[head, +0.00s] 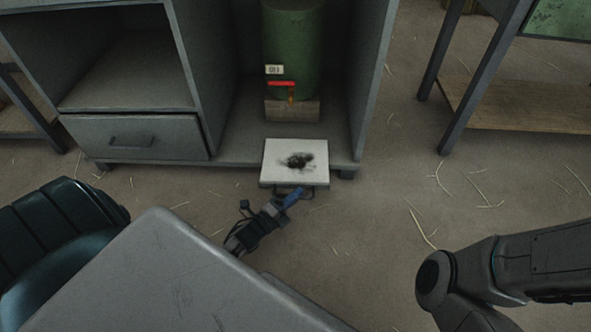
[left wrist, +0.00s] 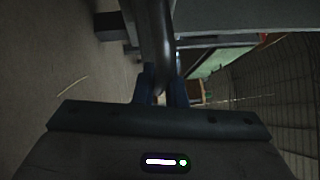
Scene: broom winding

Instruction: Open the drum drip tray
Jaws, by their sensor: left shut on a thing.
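The drip tray (head: 274,164) is a pale, flat, square tray with a dark stain on its top. In the head view it sticks out past the front edge of the cabinet's bottom shelf, below the green drum (head: 293,45). My left gripper (head: 292,197) is at the tray's front, shut on its dark handle (head: 311,190). The left wrist view shows the blue fingers (left wrist: 162,88) closed around the dark handle bar (left wrist: 157,35). How far the tray reaches back into the cabinet is partly hidden. My right gripper is not in view; only part of my right arm shows.
The drum has a red-handled tap (head: 282,84) above a wooden block (head: 292,110). A closed drawer (head: 135,138) is left of the tray. A grey surface (head: 170,280) fills the lower left. A table with a wooden lower shelf (head: 520,105) stands right. The straw-strewn floor between is clear.

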